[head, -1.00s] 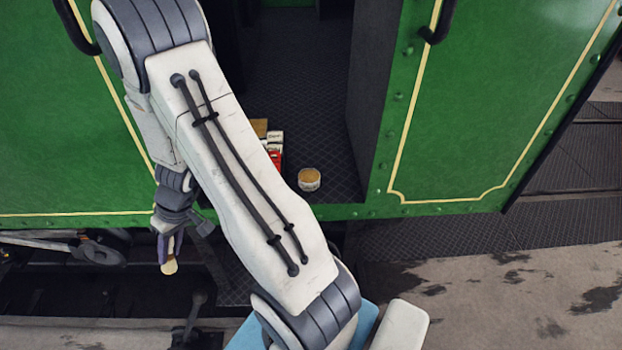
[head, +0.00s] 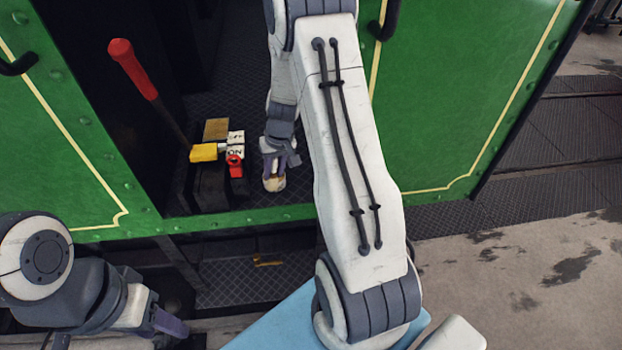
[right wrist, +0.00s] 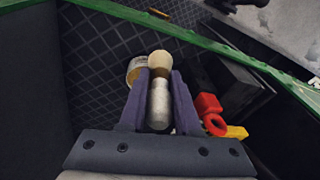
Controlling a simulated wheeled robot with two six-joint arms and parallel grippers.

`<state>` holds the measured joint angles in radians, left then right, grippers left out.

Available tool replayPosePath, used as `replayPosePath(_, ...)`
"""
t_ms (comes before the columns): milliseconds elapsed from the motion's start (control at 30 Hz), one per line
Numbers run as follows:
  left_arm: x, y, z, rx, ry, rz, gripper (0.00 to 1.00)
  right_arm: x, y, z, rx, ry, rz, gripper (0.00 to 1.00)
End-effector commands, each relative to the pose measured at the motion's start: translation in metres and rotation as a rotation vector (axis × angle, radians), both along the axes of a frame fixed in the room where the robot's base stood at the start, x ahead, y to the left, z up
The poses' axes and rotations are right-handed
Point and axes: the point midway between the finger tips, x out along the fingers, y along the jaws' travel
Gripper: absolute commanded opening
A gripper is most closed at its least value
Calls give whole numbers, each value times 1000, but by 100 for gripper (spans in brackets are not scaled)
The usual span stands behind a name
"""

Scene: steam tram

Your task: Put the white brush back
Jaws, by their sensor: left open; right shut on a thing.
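In the right wrist view the white brush (right wrist: 158,102), with a round tan head, is between the two purple fingers of my right gripper (right wrist: 159,92), which is shut on it. A small pale tin (right wrist: 137,68) stands on the dark cab floor just beyond the brush head and overlaps it. I cannot tell whether they touch. In the head view my right gripper (head: 280,163) is inside the tram doorway, right above the tin (head: 274,183), which it partly hides. My left gripper (head: 172,327) is open and empty at the lower left, outside the tram.
The green door sill (head: 200,222) edges the chequered floor.

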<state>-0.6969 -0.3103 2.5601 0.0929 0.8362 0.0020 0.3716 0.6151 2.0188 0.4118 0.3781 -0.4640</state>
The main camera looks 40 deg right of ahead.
Motion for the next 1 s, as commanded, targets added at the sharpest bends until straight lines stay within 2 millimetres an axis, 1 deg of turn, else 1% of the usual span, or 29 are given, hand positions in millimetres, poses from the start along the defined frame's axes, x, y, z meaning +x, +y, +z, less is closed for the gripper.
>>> replayPosePath(33, 0, 0, 5, 0, 0, 0, 50, 3, -22, 6, -22, 12, -52, 0)
replayPosePath(100, 0, 0, 8, 0, 0, 1, 50, 6, -50, 12, -48, 33, -124, 0)
replayPosePath(200, 0, 0, 12, 0, 0, 1, 50, 7, -86, 19, -80, 62, -216, 0)
replayPosePath(300, 0, 0, 13, 0, 0, 1, 50, 7, -108, 23, -98, 82, -275, 0)
replayPosePath(367, 0, 0, 15, 0, 0, 1, 50, 7, -115, 23, -102, 91, -294, 0)
replayPosePath(433, 0, 0, 19, 0, 0, 1, 50, 5, -118, 15, -103, 99, -306, 0)
replayPosePath(600, 0, 0, 30, 0, 0, 0, 50, 5, -119, -15, -102, 101, -307, 0)
replayPosePath(833, 0, 0, 37, 0, 0, -2, 50, 6, -119, -39, -103, 97, -306, 0)
replayPosePath(1000, 0, 0, 47, 0, 0, -3, 50, 5, -118, -65, -103, 98, -305, 0)
